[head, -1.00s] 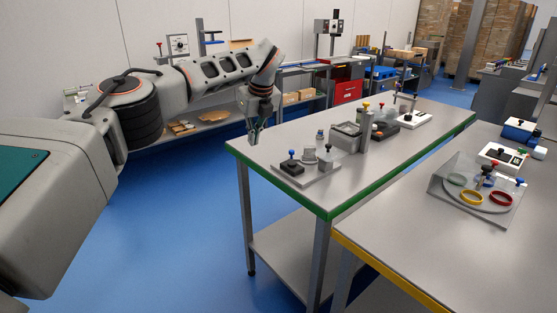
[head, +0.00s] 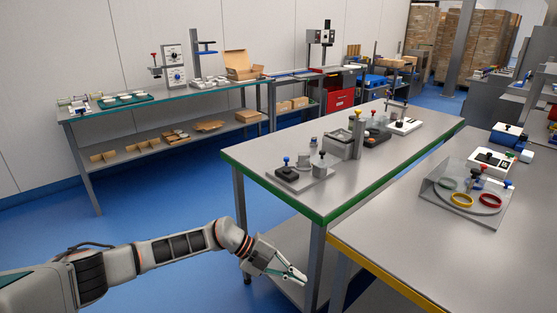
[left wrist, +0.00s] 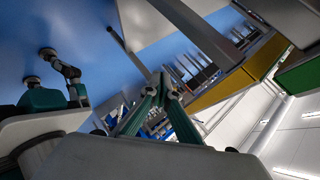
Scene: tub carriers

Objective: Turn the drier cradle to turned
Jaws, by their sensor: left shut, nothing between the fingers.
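I cannot tell for certain which fixture is the drier cradle. A grey open box-like unit (head: 343,144) stands on the green-edged table (head: 270,192), beside an upright post. A low plate (head: 301,182) with a blue-knobbed black block and small grey parts lies at that table's near end. My left gripper (head: 297,277) is shut and empty, low in front of the green-edged table's leg and below its top, apart from these fixtures. Its closed fingers also show in the left wrist view (left wrist: 165,92). My right gripper is not in view.
A yellow-edged table (head: 400,255) at right carries a clear-sided fixture (head: 480,205) with red and yellow rings. A wall bench (head: 160,100) stands at back left. The blue floor between is open. The green-edged table's lower shelf (head: 280,255) is close to the gripper.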

